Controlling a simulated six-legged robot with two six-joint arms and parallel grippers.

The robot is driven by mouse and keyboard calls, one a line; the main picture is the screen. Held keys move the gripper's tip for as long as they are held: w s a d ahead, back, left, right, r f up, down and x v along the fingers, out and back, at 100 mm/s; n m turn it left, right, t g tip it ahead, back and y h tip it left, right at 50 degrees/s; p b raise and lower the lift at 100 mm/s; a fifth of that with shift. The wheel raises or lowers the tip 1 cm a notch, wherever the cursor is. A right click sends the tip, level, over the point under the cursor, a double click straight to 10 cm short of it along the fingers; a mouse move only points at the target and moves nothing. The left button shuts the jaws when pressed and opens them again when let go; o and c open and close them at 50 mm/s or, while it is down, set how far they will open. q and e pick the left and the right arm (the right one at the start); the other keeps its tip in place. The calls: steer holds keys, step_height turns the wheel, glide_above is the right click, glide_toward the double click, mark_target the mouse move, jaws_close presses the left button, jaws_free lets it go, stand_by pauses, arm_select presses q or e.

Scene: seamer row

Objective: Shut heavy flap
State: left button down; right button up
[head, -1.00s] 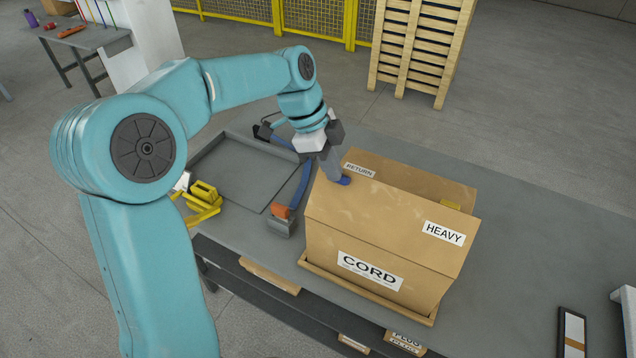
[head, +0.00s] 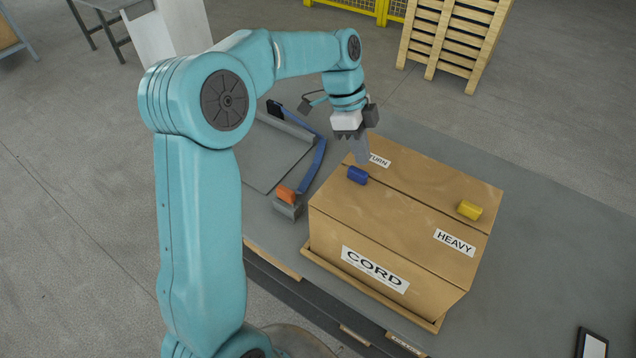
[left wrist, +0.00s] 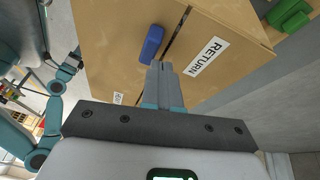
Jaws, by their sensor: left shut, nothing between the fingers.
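The heavy flap (head: 405,212), with its HEAVY label, lies low and almost level over the front half of the cardboard box (head: 330,235) marked CORD. A dark narrow gap separates it from the RETURN flap (head: 410,172) in the left wrist view. A blue block (head: 357,175) sits on the heavy flap near its left end. My left gripper (head: 363,160) is shut and empty, its tips beside the blue block (left wrist: 151,43) near the gap; contact is unclear. My right arm shows small in the left wrist view, its gripper (left wrist: 72,63) too small to read.
A yellow block (head: 469,210) rests on the RETURN flap's right end. A dark-framed panel (head: 592,345) lies at the right.

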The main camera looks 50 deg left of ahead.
arm_select(q)
steer(key=shift+w+a+f, duration=0.1)
steer(key=shift+a+f, duration=0.05)
steer(key=shift+f, duration=0.55)
steer(key=shift+f+b, duration=0.2)
steer(key=shift+b, duration=0.1)
